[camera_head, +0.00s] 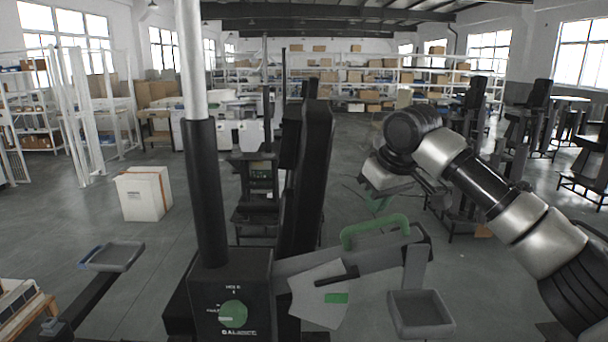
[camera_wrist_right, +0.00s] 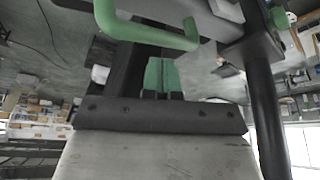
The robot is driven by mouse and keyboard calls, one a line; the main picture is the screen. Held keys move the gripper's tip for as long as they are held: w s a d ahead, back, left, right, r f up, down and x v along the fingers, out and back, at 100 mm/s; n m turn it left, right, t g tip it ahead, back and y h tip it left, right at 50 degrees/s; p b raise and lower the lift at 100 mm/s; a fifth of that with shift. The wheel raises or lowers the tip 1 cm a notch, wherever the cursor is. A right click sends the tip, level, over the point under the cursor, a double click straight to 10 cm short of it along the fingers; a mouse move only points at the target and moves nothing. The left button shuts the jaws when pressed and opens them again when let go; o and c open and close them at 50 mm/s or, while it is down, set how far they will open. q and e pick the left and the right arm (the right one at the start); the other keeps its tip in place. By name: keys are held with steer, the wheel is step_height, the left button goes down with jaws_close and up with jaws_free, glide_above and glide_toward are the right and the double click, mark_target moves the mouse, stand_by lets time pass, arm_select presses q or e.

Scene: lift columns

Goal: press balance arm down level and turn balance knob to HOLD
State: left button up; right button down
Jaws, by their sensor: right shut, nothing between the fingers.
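The balance arm (camera_head: 375,258) is a grey bar that rises to the right from the black post box, so it is tilted, not level. Its green handle (camera_head: 375,230) stands on top; the handle also shows in the wrist view (camera_wrist_right: 150,32). A black pointer (camera_head: 337,277) lies above the green mark (camera_head: 336,298) on the pale scale plate (camera_head: 312,296). The green balance knob (camera_head: 233,314) is on the box front under a HOLD label; its setting is too small to read. My right gripper (camera_head: 377,203) is shut and empty, beyond and above the handle, apart from it. Its green fingers show in the wrist view (camera_wrist_right: 164,77).
A grey tray (camera_head: 420,312) hangs at the arm's right end. Another tray (camera_head: 112,256) stands at the left. A tall dark column (camera_head: 311,180) rises behind the box. A white box (camera_head: 144,193) is on the floor. Open floor lies at the middle left.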

mark_target(387, 240)
steer(key=shift+f, duration=0.2)
steer(key=shift+f, duration=0.6)
steer(key=shift+d+f+b, duration=0.2)
steer(key=shift+d+f, duration=0.2)
steer(key=shift+f, duration=0.4)
steer(key=shift+d+f+b, duration=0.2)
steer(key=shift+d+f, duration=0.2)
steer(key=shift+f, duration=0.55)
steer(key=shift+d+f, duration=0.3)
steer(key=shift+f, duration=0.5)
steer(key=shift+d+f, duration=0.3)
steer(key=shift+f, duration=0.45)
steer(key=shift+s, duration=0.1)
